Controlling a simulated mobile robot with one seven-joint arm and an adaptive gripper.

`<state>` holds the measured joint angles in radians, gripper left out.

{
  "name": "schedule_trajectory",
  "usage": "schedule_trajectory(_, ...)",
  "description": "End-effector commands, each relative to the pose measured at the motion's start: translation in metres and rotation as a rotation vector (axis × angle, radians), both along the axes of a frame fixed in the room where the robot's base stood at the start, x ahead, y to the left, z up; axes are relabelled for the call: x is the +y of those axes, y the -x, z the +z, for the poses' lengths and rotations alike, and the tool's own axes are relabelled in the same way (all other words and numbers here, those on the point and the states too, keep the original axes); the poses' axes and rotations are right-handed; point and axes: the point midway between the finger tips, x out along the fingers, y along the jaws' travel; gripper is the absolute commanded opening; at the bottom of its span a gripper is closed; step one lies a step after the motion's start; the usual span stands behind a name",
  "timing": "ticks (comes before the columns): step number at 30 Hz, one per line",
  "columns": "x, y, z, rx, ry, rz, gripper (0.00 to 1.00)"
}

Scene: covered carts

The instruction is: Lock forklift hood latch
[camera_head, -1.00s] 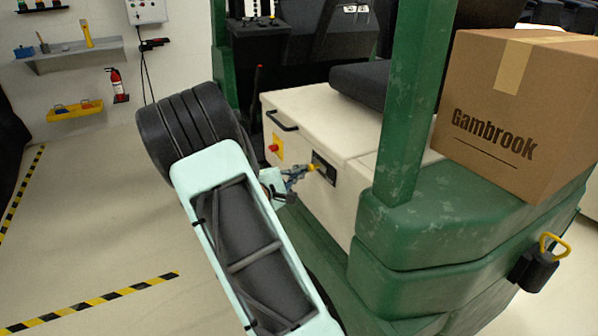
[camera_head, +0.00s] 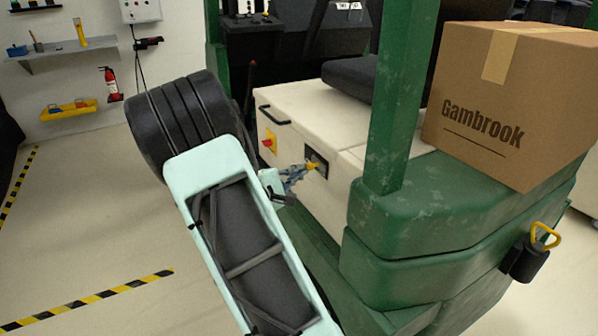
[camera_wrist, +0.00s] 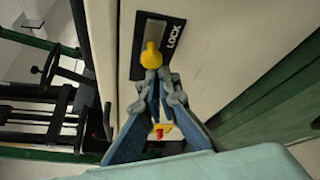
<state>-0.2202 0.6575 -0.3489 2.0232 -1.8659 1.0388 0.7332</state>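The hood latch is a yellow knob (camera_wrist: 151,55) on a black plate marked LOCK (camera_wrist: 170,37). The plate is set in the side of the cream forklift hood (camera_head: 290,104). In the head view the yellow knob (camera_head: 312,164) shows right at the tip of my gripper (camera_head: 300,173). In the wrist view my gripper's blue-grey fingers (camera_wrist: 160,80) come together, with their tips right at the knob. They look shut, and the knob shows just beyond the tips rather than clearly between them. I cannot tell how firmly they touch. The hood lies down flat.
A red button on a yellow plate (camera_head: 269,142) and a black handle (camera_head: 277,117) are on the hood, left of the latch. A green post (camera_head: 395,110) and green body (camera_head: 440,215) stand close on the right, bearing a Gambrook box (camera_head: 510,100). Open floor lies left.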

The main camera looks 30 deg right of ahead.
Motion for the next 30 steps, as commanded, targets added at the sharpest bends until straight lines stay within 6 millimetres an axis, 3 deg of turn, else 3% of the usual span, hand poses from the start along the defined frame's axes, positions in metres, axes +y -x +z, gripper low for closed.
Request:
schedule_trajectory(16, 0.091, 0.04, 0.015, -0.001, 0.0, 0.004, 0.0)
schedule_trajectory(21, 0.104, 0.046, 0.017, 0.001, 0.001, 0.003, 0.0)
schedule_trajectory(30, 0.106, 0.047, 0.017, 0.001, 0.0, 0.002, 0.0)
